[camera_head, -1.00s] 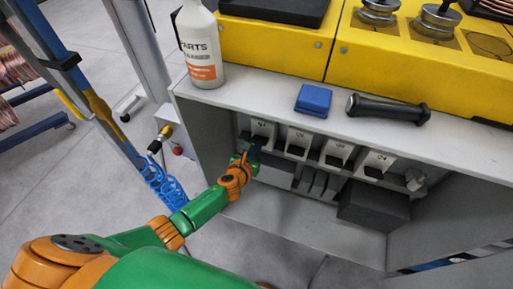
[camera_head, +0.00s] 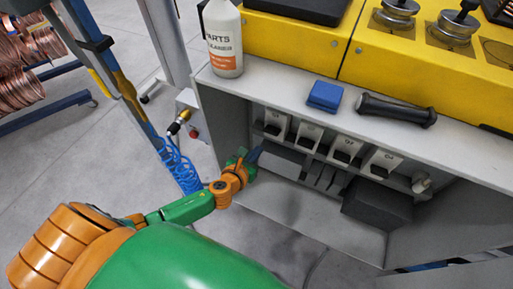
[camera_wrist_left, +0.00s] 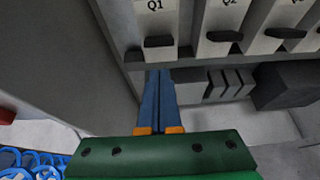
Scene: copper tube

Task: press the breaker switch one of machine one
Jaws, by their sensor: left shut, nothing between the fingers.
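The breaker switch marked Q1 (camera_head: 275,121) is the leftmost in a row of white breakers with black levers, inside the grey cabinet. It also shows in the left wrist view, with its black lever (camera_wrist_left: 158,42) at the lower end of its white face. My left gripper (camera_head: 257,153) is just below and left of Q1, at the cabinet's left side. In the left wrist view its blue fingers (camera_wrist_left: 158,73) are together and empty, their tips below the Q1 lever and apart from it. The lever looks much like its neighbours. My right gripper is not in view.
Breakers Q2 (camera_wrist_left: 226,17), Q3 and Q4 (camera_head: 383,161) stand to the right. Dark grey boxes (camera_head: 378,203) sit below them. Blue coiled hose (camera_head: 178,166) hangs left.

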